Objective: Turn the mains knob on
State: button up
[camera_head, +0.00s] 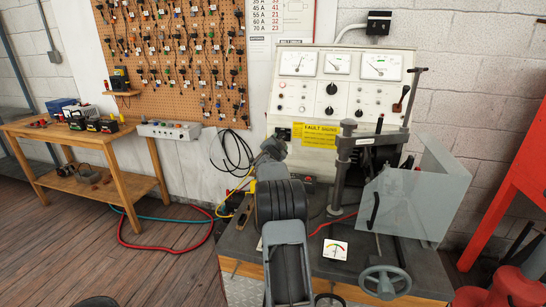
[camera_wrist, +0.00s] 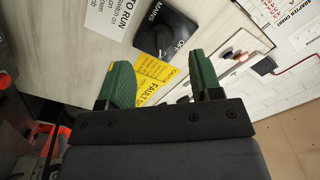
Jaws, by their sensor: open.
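The mains knob (camera_wrist: 165,32) is a black rotary switch on a black plate, marked "MAINS" and "OFF". It shows in the wrist view on the pale panel (camera_wrist: 75,75), just beyond my fingertips. I cannot clearly tell which way its handle points. My gripper (camera_wrist: 158,62) is open, with its two green pads apart and nothing between them. The knob appears ahead of the gap, not between the pads. In the head view my gripper (camera_head: 271,148) is at the lower left of the instrument panel (camera_head: 340,90), and the knob cannot be made out there.
A yellow fault guide label (camera_head: 313,135) is close to my gripper. A grey clamp post (camera_head: 342,170), a clear guard (camera_head: 415,200) and a handwheel (camera_head: 385,281) stand on the test bench to the right. A wooden table (camera_head: 85,140) is at the left.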

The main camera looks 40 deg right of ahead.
jog(key=b+v, duration=0.1)
jog(key=v, duration=0.8)
jog(key=shift+b, duration=0.3)
jog(key=w+a+f+n+y, duration=0.1)
jog(key=a+f+n+y, duration=0.55)
jog(key=f, duration=0.25)
jog(key=s+a+n+y, duration=0.1)
jog(key=a+y, duration=0.1)
jog(key=a, duration=0.2)
jog(key=s+a+f+n+g+y+p, duration=0.1)
jog(key=s+a+n+y, duration=0.1)
jog(key=a, duration=0.2)
jog(key=s+a+f+n+y, duration=0.1)
jog(key=a+y, duration=0.1)
jog(key=a, duration=0.3)
jog(key=shift+s+f+n+p, duration=0.1)
jog(key=shift+s+n+p, duration=0.05)
jog(key=shift+n+p, duration=0.2)
jog(key=s+a+r+n+g+y+p, duration=0.1)
jog(key=s+a+n, duration=0.4)
jog(key=s+a, duration=0.6)
jog(key=s+a+r+n+g+y+p, duration=0.1)
jog(key=s+a+r+n+g+p, duration=0.3)
jog(key=s+a, duration=0.6)
jog(key=shift+s+a+r+n+y, duration=0.4)
jog(key=shift+r+n, duration=0.2)
jog(key=shift+r, duration=0.35)
